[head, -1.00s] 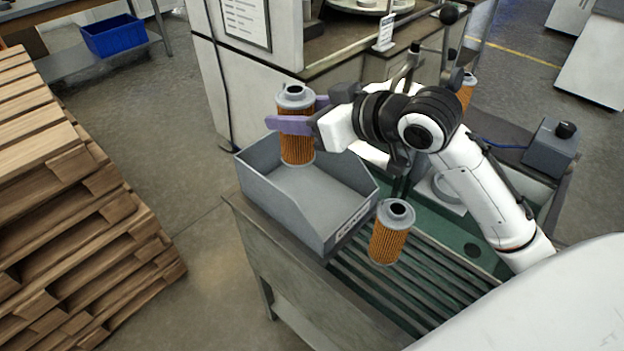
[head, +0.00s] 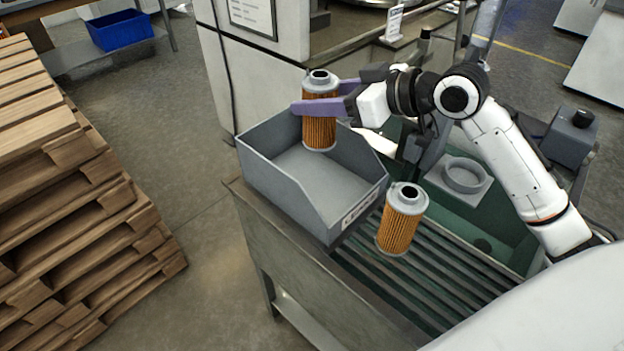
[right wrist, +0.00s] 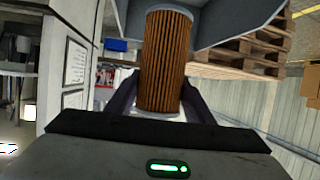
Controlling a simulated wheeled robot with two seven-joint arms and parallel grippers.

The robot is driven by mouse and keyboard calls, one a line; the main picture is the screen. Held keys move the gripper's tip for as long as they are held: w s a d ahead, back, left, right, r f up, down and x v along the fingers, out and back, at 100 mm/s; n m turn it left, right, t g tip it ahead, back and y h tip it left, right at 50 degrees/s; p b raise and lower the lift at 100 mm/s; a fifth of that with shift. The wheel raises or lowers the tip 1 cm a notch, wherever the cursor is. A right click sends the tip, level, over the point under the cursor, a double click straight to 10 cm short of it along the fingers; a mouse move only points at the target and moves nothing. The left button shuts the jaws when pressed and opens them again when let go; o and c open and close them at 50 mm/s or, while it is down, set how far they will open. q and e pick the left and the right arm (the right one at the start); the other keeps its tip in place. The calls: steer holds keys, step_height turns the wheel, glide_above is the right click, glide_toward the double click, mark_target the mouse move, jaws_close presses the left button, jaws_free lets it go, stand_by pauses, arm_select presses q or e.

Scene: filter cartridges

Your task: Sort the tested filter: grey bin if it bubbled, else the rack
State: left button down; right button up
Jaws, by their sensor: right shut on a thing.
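My right gripper (head: 322,105), with purple fingers, is shut on an orange pleated filter cartridge (head: 319,130) with grey end caps. It holds the filter upright at the grey bin (head: 345,222), over its back part. In the right wrist view the filter (right wrist: 165,60) stands between the fingers, with a grey bin wall (right wrist: 235,20) beside it. A second orange filter (head: 398,228) stands on the slatted rack (head: 425,285), right of the bin. My left gripper is not in view.
A ring-shaped fixture (head: 462,178) sits in the green tray behind the rack. A grey box with a black knob (head: 575,130) stands at the right. Wooden pallets (head: 70,210) are stacked at the left. A blue bin (head: 120,32) is at the back left.

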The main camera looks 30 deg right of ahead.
steer(key=shift+f, duration=0.15)
steer(key=o, duration=1.2)
steer(key=shift+f, duration=0.1)
steer(key=b+v, duration=0.1)
steer(key=v, duration=0.9)
steer(key=shift+s, duration=0.2)
